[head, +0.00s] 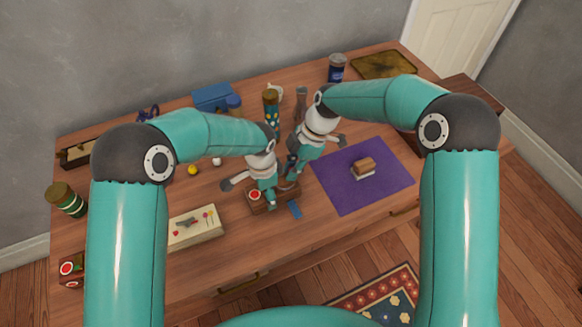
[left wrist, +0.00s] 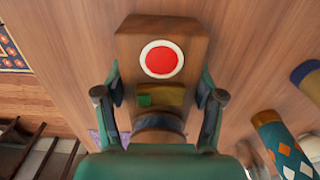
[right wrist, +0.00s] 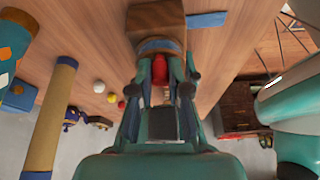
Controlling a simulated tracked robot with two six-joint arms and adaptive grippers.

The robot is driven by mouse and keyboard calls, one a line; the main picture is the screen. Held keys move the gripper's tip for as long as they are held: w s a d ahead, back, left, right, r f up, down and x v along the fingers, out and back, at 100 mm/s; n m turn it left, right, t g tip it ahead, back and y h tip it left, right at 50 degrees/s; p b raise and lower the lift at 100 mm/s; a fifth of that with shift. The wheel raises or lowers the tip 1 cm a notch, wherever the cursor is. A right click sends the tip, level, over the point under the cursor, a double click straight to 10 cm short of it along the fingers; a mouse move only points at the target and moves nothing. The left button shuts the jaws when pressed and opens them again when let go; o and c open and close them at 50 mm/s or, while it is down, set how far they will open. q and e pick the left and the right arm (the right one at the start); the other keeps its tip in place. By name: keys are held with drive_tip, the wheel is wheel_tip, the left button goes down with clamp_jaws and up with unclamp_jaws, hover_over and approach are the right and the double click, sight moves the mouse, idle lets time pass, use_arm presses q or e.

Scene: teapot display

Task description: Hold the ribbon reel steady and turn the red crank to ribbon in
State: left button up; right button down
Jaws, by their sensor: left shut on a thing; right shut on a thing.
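The ribbon reel is a brown wooden block (head: 257,208) with a red disc in a white ring, near the middle of the table. A short blue ribbon end (head: 294,210) lies beside it. My left gripper (head: 268,196) is shut on the reel; the left wrist view shows its fingers on both sides of the block (left wrist: 140,35). My right gripper (head: 293,168) is at the reel's far side. In the right wrist view its fingers close around the red crank (right wrist: 159,69), in front of the block (right wrist: 155,18). In the head view the grippers hide the crank.
A purple mat (head: 345,195) with a brown block (head: 363,168) lies to the right. A cream box (head: 195,228) stands to the left. A patterned cylinder (head: 271,105) and a blue box (head: 215,97) stand behind. A striped jar (head: 66,199) stands far left.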

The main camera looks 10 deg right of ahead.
drive_tip(key=m+t, duration=0.1)
drive_tip(key=m, duration=0.2)
drive_tip(key=s+m+t, duration=0.1)
drive_tip(key=m, duration=0.3)
drive_tip(key=m+t, duration=0.1)
drive_tip(key=m, duration=0.1)
drive_tip(key=s+m+t+h, duration=0.1)
drive_tip(key=m, duration=0.1)
drive_tip(key=shift+a, duration=0.25)
drive_tip(key=shift+m, duration=0.3)
drive_tip(key=c, duration=1.1)
unclamp_jaws()
drive_tip(key=shift+r, duration=0.15)
drive_tip(key=v, duration=1.1)
drive_tip(key=shift+s+d+r, duration=0.1)
drive_tip(key=shift+s+r, duration=0.05)
drive_tip(key=shift+r, duration=0.15)
